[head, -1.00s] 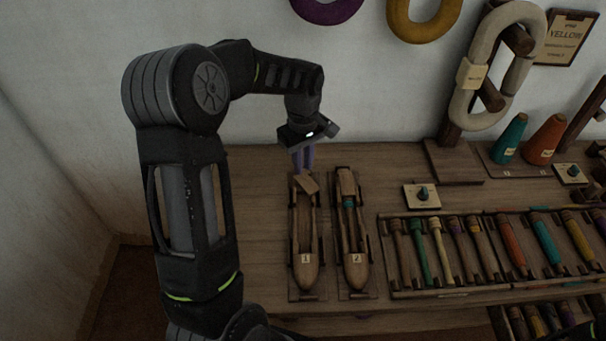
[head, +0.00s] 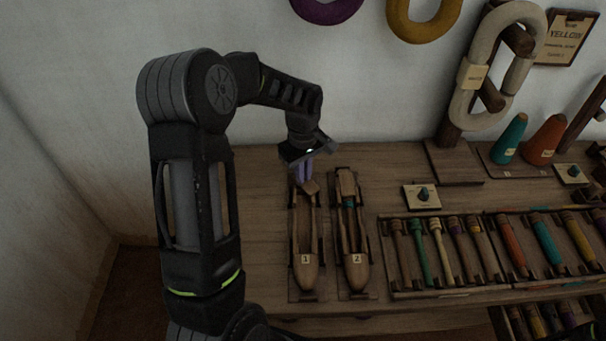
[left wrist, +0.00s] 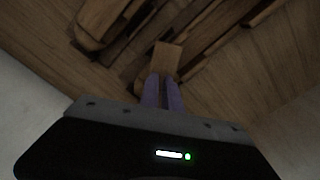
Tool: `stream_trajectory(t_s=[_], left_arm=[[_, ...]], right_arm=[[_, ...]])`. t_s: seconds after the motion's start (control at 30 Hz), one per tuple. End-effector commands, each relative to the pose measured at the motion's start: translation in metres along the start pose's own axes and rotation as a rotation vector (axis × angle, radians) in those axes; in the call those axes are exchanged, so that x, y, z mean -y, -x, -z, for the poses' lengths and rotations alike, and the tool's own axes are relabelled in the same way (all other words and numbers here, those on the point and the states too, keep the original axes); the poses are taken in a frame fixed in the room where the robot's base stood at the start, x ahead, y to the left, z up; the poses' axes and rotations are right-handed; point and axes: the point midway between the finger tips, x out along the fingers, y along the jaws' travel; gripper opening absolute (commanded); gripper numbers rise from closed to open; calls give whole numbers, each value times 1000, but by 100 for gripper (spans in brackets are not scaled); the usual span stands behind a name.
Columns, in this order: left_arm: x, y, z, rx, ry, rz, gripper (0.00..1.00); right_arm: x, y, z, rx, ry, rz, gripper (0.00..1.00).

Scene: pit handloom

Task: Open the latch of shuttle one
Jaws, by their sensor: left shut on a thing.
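Shuttle one (head: 305,272), a wooden boat shape labelled 1, lies lengthwise on the table with its tip toward me. Its latch (head: 312,187), a small wooden block at the far end, sits askew to the shuttle's long axis. My left gripper (head: 304,172) reaches down at that far end, its purple fingers shut on the latch. The left wrist view shows the latch (left wrist: 167,57) just beyond the close-set fingertips (left wrist: 163,78). The fingers partly hide the shuttle's far end. My right gripper is not seen.
Shuttle two (head: 356,270) lies close on the right, its latch (head: 347,182) in line with its body. A rack of coloured bobbins (head: 440,291), a small knob box (head: 422,197) and cones (head: 510,140) stand further right. Bare table lies left of shuttle one.

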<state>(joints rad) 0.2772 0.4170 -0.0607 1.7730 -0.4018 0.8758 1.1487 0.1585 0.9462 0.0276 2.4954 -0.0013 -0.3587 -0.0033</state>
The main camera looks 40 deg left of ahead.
Motion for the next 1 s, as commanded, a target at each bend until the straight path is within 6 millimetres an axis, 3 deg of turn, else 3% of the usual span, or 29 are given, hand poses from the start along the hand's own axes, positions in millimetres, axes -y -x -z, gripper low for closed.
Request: stream_trajectory(t_s=[0.57, 1.0], left_arm=[[0, 0, 0, 0, 27, -1, 0], [-1, 1, 0, -2, 267, -1, 0]], right_arm=[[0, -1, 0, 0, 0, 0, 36], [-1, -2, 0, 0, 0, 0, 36]])
